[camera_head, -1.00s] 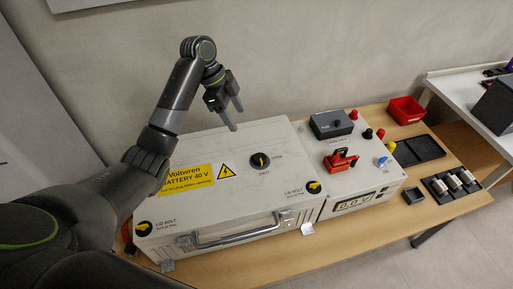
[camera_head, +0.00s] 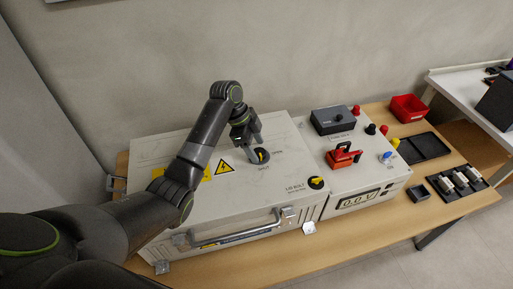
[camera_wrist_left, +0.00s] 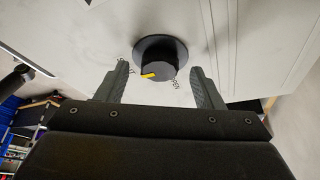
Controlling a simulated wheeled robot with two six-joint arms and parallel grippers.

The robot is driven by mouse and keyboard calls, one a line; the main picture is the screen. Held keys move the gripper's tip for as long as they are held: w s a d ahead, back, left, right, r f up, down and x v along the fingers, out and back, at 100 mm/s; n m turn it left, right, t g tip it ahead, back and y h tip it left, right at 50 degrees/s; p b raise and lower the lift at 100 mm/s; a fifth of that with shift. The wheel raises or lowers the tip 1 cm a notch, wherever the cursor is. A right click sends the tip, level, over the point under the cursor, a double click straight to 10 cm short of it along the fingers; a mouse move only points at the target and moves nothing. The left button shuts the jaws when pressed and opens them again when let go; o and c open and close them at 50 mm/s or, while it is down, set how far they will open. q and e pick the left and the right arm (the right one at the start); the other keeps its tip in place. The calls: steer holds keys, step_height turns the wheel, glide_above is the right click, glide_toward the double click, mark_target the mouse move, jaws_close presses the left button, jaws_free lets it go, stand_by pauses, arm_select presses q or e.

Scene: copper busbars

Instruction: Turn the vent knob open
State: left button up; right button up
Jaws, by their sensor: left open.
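The vent knob (camera_head: 262,156) is a black round knob with a yellow pointer mark on the white battery case lid (camera_head: 225,195). In the left wrist view the knob (camera_wrist_left: 158,66) sits between and just beyond the fingertips, its yellow mark pointing to the lower left. My left gripper (camera_head: 256,150) is over the knob and hides part of it in the head view. In the left wrist view the left gripper (camera_wrist_left: 158,88) is open, one finger to each side of the knob, with gaps visible. The right gripper is not in view.
A lid bolt knob (camera_head: 316,183) is at the lid's front right. A red switch handle (camera_head: 343,155) and a dark grey box (camera_head: 332,121) are on the panel to the right. A red bin (camera_head: 408,108) and black trays (camera_head: 420,148) lie farther right on the wooden table. A handle (camera_head: 235,232) crosses the case front.

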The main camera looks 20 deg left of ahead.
arm_select(q)
steer(key=shift+d+f, duration=0.2)
steer(key=shift+f, duration=0.25)
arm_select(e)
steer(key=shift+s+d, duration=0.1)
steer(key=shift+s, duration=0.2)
